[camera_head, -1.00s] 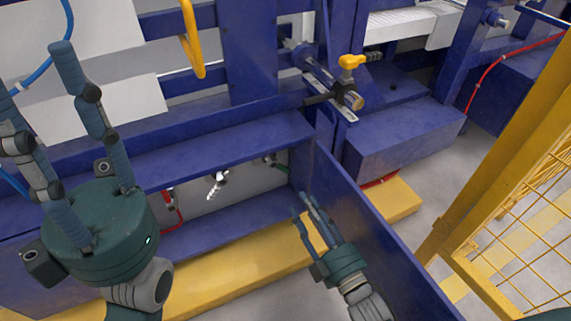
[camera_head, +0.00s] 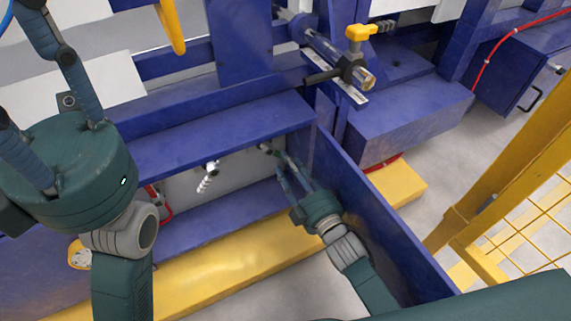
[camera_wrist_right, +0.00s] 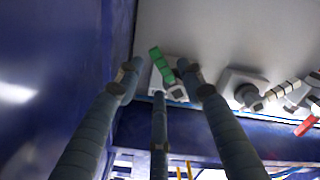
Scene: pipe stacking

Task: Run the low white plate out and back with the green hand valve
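The green hand valve (camera_wrist_right: 162,66) is a small green handle on a pale square mount, seen in the right wrist view. In the head view its spot in the recess is mostly behind my right fingers. My right gripper (camera_head: 279,160) reaches into the recess beside the blue side wall. Its fingers (camera_wrist_right: 158,80) are spread around the green handle's spot, with no clear contact seen. My left gripper (camera_head: 30,55) is raised at the left, its fingers apart and empty, tips partly cut off. A white plate (camera_head: 112,85) stands behind it, the lower of those at the left.
Beside the green valve are a white-grey valve fitting (camera_wrist_right: 248,92) and a red handle (camera_wrist_right: 306,125). A blue side wall (camera_head: 380,220) stands close to my right arm. A yellow-handled valve (camera_head: 360,36) sits above on the frame. A yellow cage (camera_head: 490,170) stands at the right.

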